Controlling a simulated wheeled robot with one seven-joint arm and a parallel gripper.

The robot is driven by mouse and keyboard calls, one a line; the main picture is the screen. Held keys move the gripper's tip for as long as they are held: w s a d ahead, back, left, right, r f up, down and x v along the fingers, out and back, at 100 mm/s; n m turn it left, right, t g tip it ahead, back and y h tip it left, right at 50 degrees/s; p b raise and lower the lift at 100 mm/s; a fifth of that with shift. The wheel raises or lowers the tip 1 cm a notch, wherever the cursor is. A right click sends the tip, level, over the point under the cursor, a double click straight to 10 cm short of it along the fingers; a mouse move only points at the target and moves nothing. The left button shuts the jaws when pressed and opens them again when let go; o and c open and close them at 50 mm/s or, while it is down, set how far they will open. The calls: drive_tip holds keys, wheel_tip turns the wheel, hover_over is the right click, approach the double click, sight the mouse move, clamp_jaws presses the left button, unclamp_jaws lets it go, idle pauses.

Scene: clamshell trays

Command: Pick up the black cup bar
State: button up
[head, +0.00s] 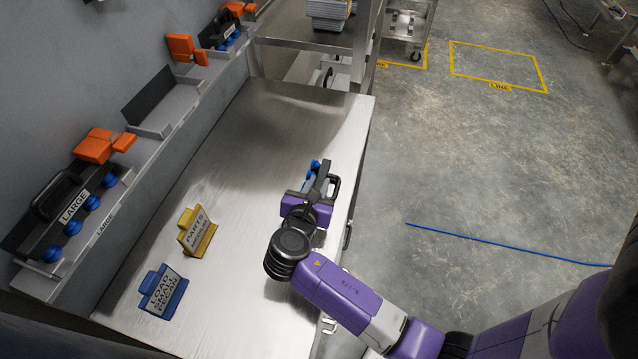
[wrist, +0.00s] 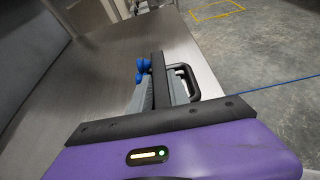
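A black cup bar with blue cups (head: 314,165) and a black loop handle (head: 335,187) is at my gripper (head: 318,183), over the right part of the steel table. In the wrist view its handle (wrist: 187,80) shows right of a dark upright piece and its blue cups (wrist: 142,68) show to the left. Grey sides lie between them, just beyond the purple gripper body. My gripper is at the bar, but the fingers overlap it, so I cannot tell whether they are closed on it or whether it touches the table.
A cup bar labelled LARGE (head: 75,205) sits on the wall shelf (head: 100,243), with an orange block (head: 97,146) above. Another dark bar (head: 218,32) is farther along the shelf. Yellow (head: 200,238) and blue (head: 170,295) signs stand on the table (head: 250,140). The table's middle is clear.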

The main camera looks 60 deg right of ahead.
sight(319, 187)
clamp_jaws()
drive_tip(key=shift+r, duration=0.1)
wheel_tip(319, 187, up, 20)
drive_tip(key=p, duration=0.1)
idle(0.4)
